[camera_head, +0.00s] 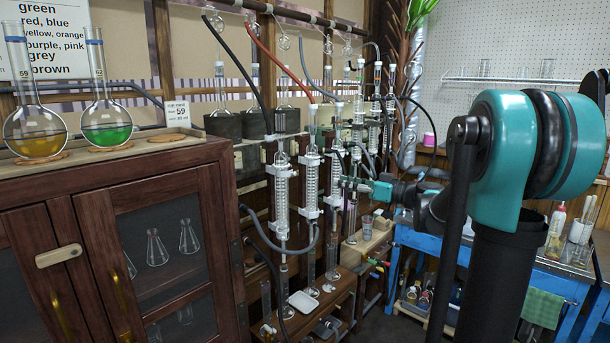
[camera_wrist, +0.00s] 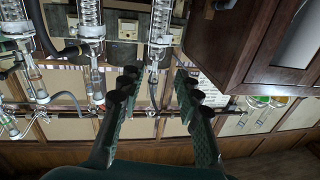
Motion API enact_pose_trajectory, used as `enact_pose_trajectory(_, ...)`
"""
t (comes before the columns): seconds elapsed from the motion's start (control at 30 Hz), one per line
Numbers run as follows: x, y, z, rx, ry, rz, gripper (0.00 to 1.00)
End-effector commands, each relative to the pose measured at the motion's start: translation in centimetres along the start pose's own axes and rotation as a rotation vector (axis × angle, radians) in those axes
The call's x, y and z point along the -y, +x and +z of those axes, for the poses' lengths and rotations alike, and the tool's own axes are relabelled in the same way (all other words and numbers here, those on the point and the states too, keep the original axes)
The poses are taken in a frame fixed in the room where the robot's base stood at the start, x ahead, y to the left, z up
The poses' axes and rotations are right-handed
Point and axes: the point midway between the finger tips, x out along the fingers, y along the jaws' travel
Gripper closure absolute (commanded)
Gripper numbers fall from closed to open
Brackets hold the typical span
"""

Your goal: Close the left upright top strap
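The left upright condenser (camera_head: 281,200) is a clear glass tube with a coil, standing in front of the wooden frame in the head view. A pale collar that looks like its top strap (camera_head: 279,171) sits near its upper end; I cannot tell whether it is open. My gripper (camera_head: 357,184) is to the right of this condenser, among the glassware. The wrist view is upside down. There my gripper (camera_wrist: 156,78) has its two dark green fingers apart, with a glass neck (camera_wrist: 154,76) showing between them, farther off. A pale band (camera_wrist: 160,42) shows on that condenser. The fingers hold nothing visible.
More condensers (camera_head: 311,182) stand close together to the right, with hoses around them. A wooden cabinet (camera_head: 172,170) with round flasks (camera_head: 107,122) on top is at the left. A blue bench (camera_head: 490,262) is at the right. A small shelf (camera_head: 322,305) lies below.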

Motion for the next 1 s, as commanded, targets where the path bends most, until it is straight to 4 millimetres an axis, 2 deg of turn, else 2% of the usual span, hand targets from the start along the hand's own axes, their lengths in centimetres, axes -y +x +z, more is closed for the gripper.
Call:
enact_pose_trajectory(0.17,1.0,-0.7,0.6,-0.002,-0.079,0.039,0.66)
enact_pose_trajectory(0.33,1.0,0.8,0.6,-0.002,-0.084,0.039,0.66)
enact_pose_trajectory(1.0,0.6,13.6,0.5,-0.002,-0.082,0.036,0.66)
